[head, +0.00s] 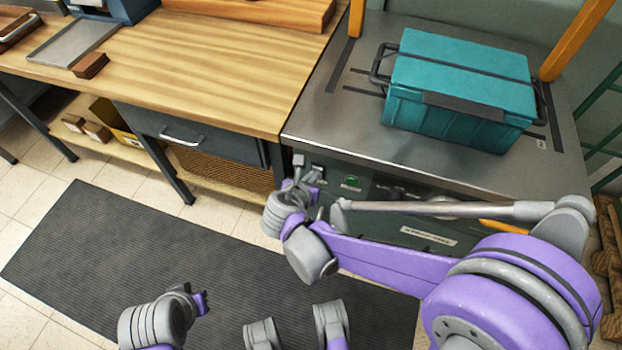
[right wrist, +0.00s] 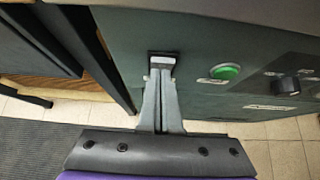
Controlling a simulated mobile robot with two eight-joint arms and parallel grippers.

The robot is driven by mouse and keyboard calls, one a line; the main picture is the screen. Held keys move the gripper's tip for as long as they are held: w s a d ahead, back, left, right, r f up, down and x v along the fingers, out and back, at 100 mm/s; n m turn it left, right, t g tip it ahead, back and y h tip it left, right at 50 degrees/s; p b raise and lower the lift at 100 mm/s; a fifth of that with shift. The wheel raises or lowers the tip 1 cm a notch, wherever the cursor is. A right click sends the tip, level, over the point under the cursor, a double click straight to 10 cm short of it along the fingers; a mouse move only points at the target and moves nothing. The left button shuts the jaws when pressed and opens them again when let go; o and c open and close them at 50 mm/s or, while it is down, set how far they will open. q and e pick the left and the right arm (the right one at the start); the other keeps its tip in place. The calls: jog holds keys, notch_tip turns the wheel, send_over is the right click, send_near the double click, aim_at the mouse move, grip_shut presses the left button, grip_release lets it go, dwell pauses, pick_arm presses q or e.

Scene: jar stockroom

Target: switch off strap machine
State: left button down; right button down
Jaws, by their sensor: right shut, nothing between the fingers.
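A small switch in a black frame (right wrist: 162,54) is at the panel's upper left. A green round button or lamp (right wrist: 225,71) looks bright, right of the switch; it also shows in the head view (head: 351,182). My right gripper (right wrist: 162,76) is shut and empty, its fingertips at the switch's lower edge; contact cannot be told. My left gripper (head: 190,294) is low at the bottom left, fingers unclear.
A teal lidded box (head: 455,90) sits on the machine top. A black knob (right wrist: 288,86) is right of the green button. A wooden workbench (head: 200,65) with a drawer (head: 190,137) stands left of the machine. A dark ribbed mat (head: 120,240) covers the floor in front.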

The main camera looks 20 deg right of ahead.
jog(key=shift+w+d+r+g+y+p, duration=0.1)
jog(key=shift+w+d+g+y+p, duration=0.15)
jog(key=shift+g+y+p, duration=0.1)
jog(key=shift+r, duration=0.1)
jog(key=shift+r+p, duration=0.55)
jog(key=shift+r, duration=0.2)
jog(key=shift+a, duration=0.1)
